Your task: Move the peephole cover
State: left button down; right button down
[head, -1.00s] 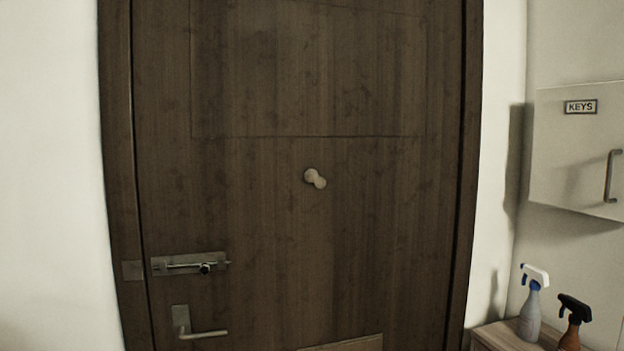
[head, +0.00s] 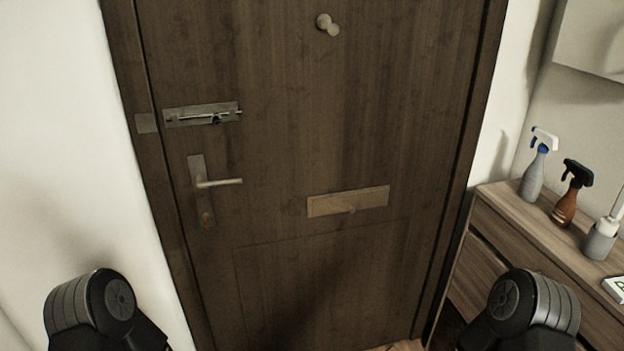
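The peephole cover (head: 327,24) is a small pale piece made of two joined round parts. It sits on the dark wooden door (head: 290,130), near the top edge of the head view, with its smaller round part toward the lower right. Parts of both my arms show at the bottom left and bottom right corners, well below the cover and apart from it. Neither of my grippers is in view.
The door bears a slide bolt (head: 203,114), a lever handle (head: 219,183) and a mail slot plate (head: 348,201). At right, a wooden cabinet (head: 545,235) holds a grey spray bottle (head: 534,178), a brown spray bottle (head: 565,207) and a white-grey container (head: 600,240). A wall box (head: 595,40) hangs above.

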aim_at(324, 21)
jog(key=i+l, duration=0.15)
jog(key=l, duration=0.25)
jog(key=i+l+u, duration=0.1)
jog(key=l, duration=0.3)
jog(key=i+l, duration=0.15)
jog(key=l, duration=0.25)
jog(key=u, duration=1.65)
